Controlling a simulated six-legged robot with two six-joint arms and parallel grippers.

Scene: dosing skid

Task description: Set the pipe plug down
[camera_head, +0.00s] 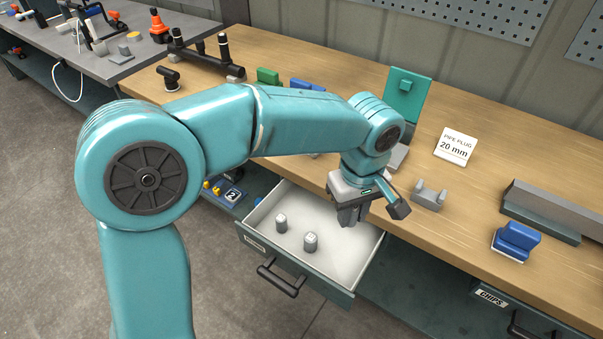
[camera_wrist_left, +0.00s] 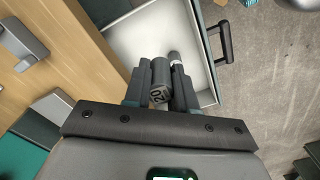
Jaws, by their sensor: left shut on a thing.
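My left gripper (camera_head: 350,214) is over the right part of the open drawer (camera_head: 262,215). In the left wrist view its two fingers (camera_wrist_left: 160,74) are shut on a dark grey pipe plug (camera_wrist_left: 159,90) with "20" on its end. In the head view the held plug is hard to make out against the gripper. Two grey plugs stand in the drawer, one at the left (camera_head: 281,222) and one nearer the front (camera_head: 310,242). A light plug also shows partly behind a finger in the left wrist view (camera_wrist_left: 175,57). My right gripper is out of view.
A card (camera_head: 455,147) reading "PIPE PLUG 20 mm" stands on the wooden bench. A grey two-post holder (camera_head: 429,196), a blue block (camera_head: 517,240) and a teal upright plate (camera_head: 405,100) are near the arm. The drawer has free floor around its plugs.

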